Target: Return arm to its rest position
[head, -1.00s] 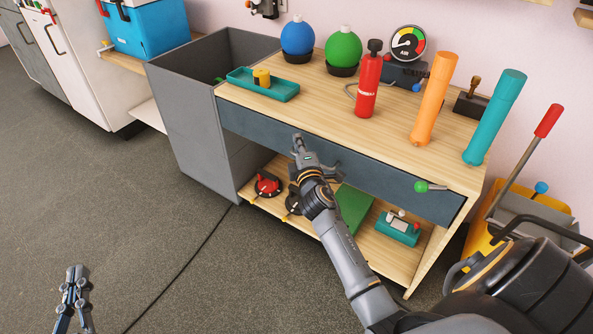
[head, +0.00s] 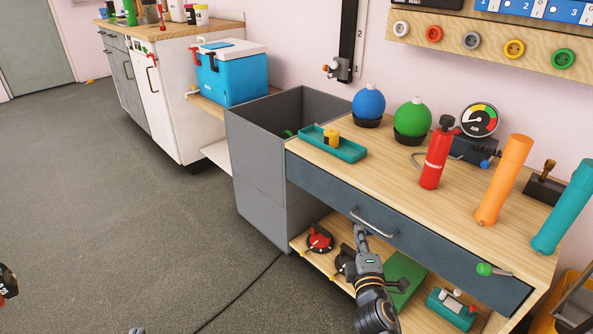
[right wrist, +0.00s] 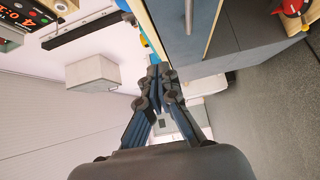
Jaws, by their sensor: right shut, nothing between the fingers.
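My right gripper (head: 360,232) is shut and empty in front of the workbench, just below the drawer handle (head: 374,222). From the head view I cannot tell whether it touches the handle. In the right wrist view my right gripper (right wrist: 160,72) shows its fingers together with nothing between them. Only a small tip at the bottom edge of the head view may belong to my left gripper, so its jaws cannot be read.
The workbench (head: 400,185) carries a teal tray (head: 345,150), a fire extinguisher (head: 435,160), and orange (head: 503,180) and teal (head: 565,210) cylinders. Its drawer (head: 430,245) looks shut. A grey bin (head: 260,170) stands to its left. The floor (head: 120,220) at left is open.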

